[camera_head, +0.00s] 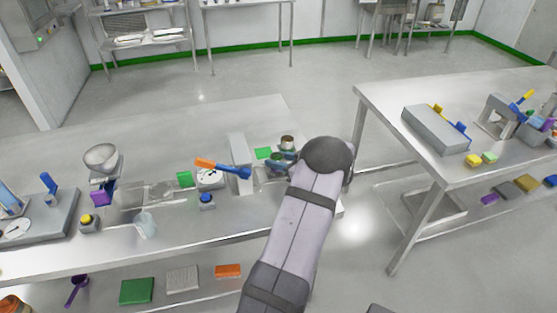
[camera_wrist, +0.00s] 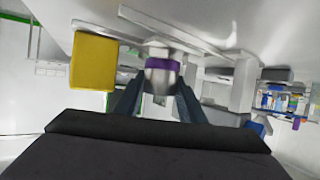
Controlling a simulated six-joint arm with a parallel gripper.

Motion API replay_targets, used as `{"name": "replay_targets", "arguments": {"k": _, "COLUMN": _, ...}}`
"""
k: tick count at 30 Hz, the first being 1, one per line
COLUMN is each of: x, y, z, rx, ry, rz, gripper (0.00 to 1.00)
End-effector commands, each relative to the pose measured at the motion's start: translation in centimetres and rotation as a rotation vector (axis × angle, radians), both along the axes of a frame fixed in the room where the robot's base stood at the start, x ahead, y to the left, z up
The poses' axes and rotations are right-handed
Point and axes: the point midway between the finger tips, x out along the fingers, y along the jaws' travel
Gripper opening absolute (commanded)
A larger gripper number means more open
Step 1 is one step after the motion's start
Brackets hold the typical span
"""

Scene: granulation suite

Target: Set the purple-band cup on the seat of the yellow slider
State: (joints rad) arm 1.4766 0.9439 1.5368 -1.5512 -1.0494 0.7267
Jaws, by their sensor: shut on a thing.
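In the wrist view a pale cup with a purple band (camera_wrist: 162,64) is between the dark fingers of my gripper (camera_wrist: 159,92), which is shut on it. A large yellow block (camera_wrist: 93,61) shows just left of the cup; I cannot tell whether it is part of the yellow slider. In the head view my arm hides the gripper and the held cup.
A dark-topped cup (camera_head: 287,143) stands beside a green pad (camera_head: 263,153) on the left table, close to my arm. A floor gap separates this table from the right table (camera_head: 400,145).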

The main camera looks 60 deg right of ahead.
Motion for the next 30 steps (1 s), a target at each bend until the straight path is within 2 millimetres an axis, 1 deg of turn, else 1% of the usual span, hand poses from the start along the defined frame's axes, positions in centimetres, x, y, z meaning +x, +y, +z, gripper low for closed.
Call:
{"name": "replay_targets", "arguments": {"k": 17, "x": 0.01, "y": -0.02, "z": -0.61, "rx": -0.001, "ry": -0.001, "rz": 0.000, "gripper": 0.11}}
{"name": "replay_targets", "arguments": {"k": 30, "x": 0.01, "y": -0.02, "z": -0.61, "rx": -0.001, "ry": -0.001, "rz": 0.000, "gripper": 0.11}}
